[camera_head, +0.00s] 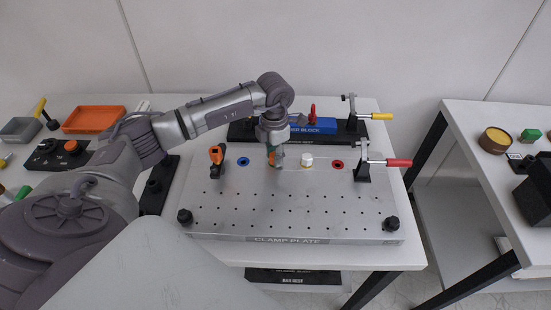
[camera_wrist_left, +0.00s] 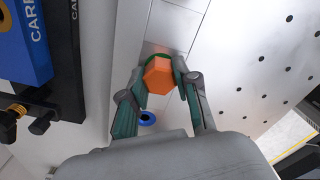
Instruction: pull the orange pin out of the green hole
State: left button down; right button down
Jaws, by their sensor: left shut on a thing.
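The orange pin (camera_wrist_left: 157,76) has a six-sided head and sits between the fingers of my left gripper (camera_wrist_left: 160,82) in the left wrist view. My left gripper (camera_head: 276,160) is shut on it, low over the clamp plate (camera_head: 225,218) in the head view. There only a sliver of the orange pin (camera_head: 272,159) shows between the fingers. A green ring (camera_wrist_left: 152,62) shows partly behind the pin's head in the wrist view. The pin covers the hole, so I cannot tell how deep it sits. My right gripper is not in view.
On the plate are a blue-ringed hole (camera_head: 243,161), a white pin (camera_head: 306,160), a red-ringed hole (camera_head: 338,164), an orange-topped clamp (camera_head: 216,155) and a red-handled clamp (camera_head: 365,163). A blue block (camera_head: 313,124) stands behind. The plate's front is clear.

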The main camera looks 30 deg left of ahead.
pick_arm(q)
jog(key=shift+r+p, duration=0.4)
jog(key=shift+r, duration=0.35)
dwell(0.3)
jog(key=shift+r+p, duration=0.35)
jog(key=shift+r, duration=0.15)
jog(key=shift+r+p, duration=1.05)
jog(key=shift+r, duration=0.75)
